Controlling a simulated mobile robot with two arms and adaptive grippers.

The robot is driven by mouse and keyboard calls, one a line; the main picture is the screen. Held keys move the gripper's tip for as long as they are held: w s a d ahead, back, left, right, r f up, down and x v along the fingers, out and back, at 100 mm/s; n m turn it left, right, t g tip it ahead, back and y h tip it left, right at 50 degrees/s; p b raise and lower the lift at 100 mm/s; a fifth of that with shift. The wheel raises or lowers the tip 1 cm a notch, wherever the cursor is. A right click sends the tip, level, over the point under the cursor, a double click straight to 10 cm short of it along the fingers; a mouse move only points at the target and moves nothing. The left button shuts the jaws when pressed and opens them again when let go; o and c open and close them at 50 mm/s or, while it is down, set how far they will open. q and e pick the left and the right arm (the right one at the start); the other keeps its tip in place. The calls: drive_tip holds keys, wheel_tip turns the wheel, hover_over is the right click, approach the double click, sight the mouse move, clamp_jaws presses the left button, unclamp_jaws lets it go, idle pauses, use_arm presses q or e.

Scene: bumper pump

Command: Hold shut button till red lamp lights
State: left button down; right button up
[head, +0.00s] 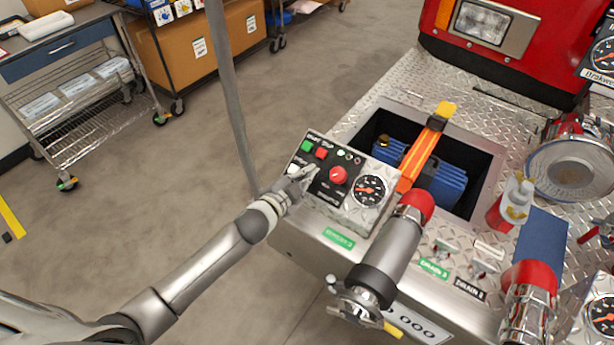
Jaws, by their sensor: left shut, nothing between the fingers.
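The control panel (325,197) sits on the truck's bumper, near the middle of the head view. The lamps are too small to tell surely whether a red one is lit. The labels are too small to read surely. My left gripper (308,173) is shut and empty over the panel's left part, below the green and red buttons and left of the red knob. I cannot tell whether its tips touch the panel. My right gripper is not in view.
A round gauge (370,190) is on the panel's right side. An open bin with blue contents (448,185) and an orange strap (424,150) lies behind it. A metal pipe outlet (393,250) sticks out in front. A grey pole (231,95) stands left.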

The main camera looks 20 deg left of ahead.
use_arm(q)
drive_tip(key=shift+f, duration=0.15)
drive_tip(key=shift+w+f, duration=0.15)
drive_tip(key=shift+w, duration=0.05)
drive_tip(key=shift+w+d+f+b, duration=0.15)
drive_tip(key=shift+w+f+b, duration=0.05)
drive_tip(key=shift+f+b, duration=0.35)
idle(0.6)
idle(1.3)
drive_tip(key=shift+r, duration=0.15)
idle(1.4)
drive_tip(key=shift+s+r+p, duration=0.25)
drive_tip(key=shift+r+p, duration=0.35)
drive_tip(key=shift+p, duration=0.2)
drive_tip(key=shift+s+a+r, duration=0.15)
drive_tip(key=shift+s+a, duration=0.05)
drive_tip(key=shift+p, duration=0.3)
